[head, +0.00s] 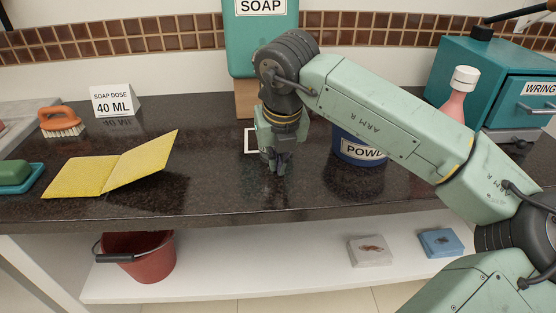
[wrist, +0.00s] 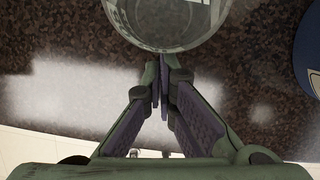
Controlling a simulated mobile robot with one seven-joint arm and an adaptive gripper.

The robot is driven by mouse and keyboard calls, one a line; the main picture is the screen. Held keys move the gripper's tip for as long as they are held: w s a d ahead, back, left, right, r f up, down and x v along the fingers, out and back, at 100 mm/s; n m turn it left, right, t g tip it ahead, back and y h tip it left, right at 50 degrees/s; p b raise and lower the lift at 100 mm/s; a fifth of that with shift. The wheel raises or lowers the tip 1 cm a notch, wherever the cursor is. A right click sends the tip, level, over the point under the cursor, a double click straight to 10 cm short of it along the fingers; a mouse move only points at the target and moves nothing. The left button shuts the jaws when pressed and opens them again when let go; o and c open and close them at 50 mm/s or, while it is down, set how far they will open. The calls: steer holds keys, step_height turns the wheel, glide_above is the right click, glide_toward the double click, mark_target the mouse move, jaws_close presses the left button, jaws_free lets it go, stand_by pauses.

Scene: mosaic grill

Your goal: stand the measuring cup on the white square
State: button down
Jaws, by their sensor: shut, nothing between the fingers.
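The clear round measuring cup (wrist: 165,22) is at the top of the wrist view, just beyond my fingertips, and its upper part is cut off by the frame. I cannot pick it out in the head view, where my gripper and wrist block that spot. The white square (head: 248,141) is an outline on the dark counter, partly hidden behind my gripper. Pale lines show through the cup in the wrist view, but I cannot tell whether the cup stands on the square. My gripper (head: 277,169) points down, shut and empty; its closed fingertips (wrist: 162,79) are close to the cup.
A teal soap dispenser (head: 263,45) stands behind my gripper. A blue powder tub (head: 349,149) is close on the right. A yellow cloth (head: 110,170), a dose sign (head: 114,101) and a brush (head: 62,122) lie left. The counter's front edge is near.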

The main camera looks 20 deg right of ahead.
steer(key=w, duration=0.1)
steer(key=w+b, duration=0.1)
steer(key=w, duration=0.1)
steer(key=shift+w+d+f, duration=0.1)
steer(key=shift+w+d, duration=0.15)
steer(key=shift+w, duration=0.1)
